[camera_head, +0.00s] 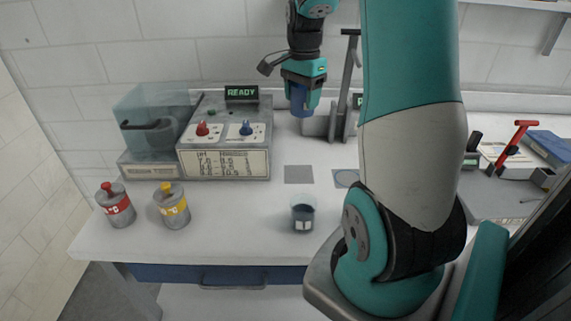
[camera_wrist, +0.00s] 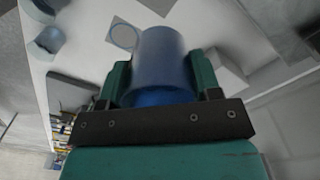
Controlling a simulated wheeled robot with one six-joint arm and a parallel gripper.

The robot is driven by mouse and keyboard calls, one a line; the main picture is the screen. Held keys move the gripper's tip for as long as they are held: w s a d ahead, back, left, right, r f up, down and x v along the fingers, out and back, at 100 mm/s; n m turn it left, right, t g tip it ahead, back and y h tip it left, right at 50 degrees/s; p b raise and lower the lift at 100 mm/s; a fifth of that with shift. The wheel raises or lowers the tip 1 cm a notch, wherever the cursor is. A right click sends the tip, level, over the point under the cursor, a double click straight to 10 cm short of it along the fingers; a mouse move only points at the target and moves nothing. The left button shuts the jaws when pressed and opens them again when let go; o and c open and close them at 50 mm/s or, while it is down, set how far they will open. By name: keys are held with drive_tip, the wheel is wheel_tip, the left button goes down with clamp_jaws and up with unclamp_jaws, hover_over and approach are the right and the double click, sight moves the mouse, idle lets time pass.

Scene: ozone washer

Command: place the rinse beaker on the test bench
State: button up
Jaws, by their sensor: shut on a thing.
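My gripper (camera_head: 300,92) is shut on a blue see-through beaker (camera_head: 298,102) and holds it in the air above the back of the white test bench (camera_head: 245,222). In the wrist view the beaker (camera_wrist: 160,60) sits between the two teal fingers of my gripper (camera_wrist: 160,85). The frames show no readable name on it, so I cannot tell for certain that it is the rinse beaker. A second clear beaker (camera_head: 303,214) with dark liquid and a white label stands upright on the bench near the front.
A grey square (camera_head: 298,174) and a circle-marked square (camera_head: 346,178) lie on the bench. A washer unit (camera_head: 225,140) with a READY display stands at the back left. A grey tray (camera_head: 492,200) is at right.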

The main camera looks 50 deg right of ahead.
wheel_tip(320, 180, down, 19)
drive_tip(key=shift+f+p, duration=0.2)
drive_tip(key=shift+p, duration=0.95)
drive_tip(key=shift+f, duration=0.1)
drive_tip(key=o, duration=1.1)
drive_tip(key=shift+a, duration=0.1)
wheel_tip(320, 180, up, 12)
drive_tip(key=b, duration=0.2)
drive_tip(key=w+a+r+n+t+y, duration=0.1)
drive_tip(key=a+r+n, duration=0.3)
drive_tip(key=a, duration=0.5)
drive_tip(key=a+r+n, duration=0.2)
drive_tip(key=a+n, duration=0.4)
drive_tip(key=a, duration=0.3)
drive_tip(key=s+a+r+n+y, duration=0.1)
drive_tip(key=s+a+n, duration=0.4)
drive_tip(key=a, duration=0.1)
drive_tip(key=s+a+r+n+y, duration=0.1)
drive_tip(key=s+a+r+n, duration=0.1)
drive_tip(key=s+a+n, duration=0.3)
drive_tip(key=s+a+r+n+g+y, duration=0.1)
drive_tip(key=s+a+r+n, duration=0.1)
drive_tip(key=s+a+n, duration=0.4)
drive_tip(key=shift+s+a+r, duration=0.1)
drive_tip(key=shift+s+a, duration=0.1)
drive_tip(key=shift+a, duration=1.55)
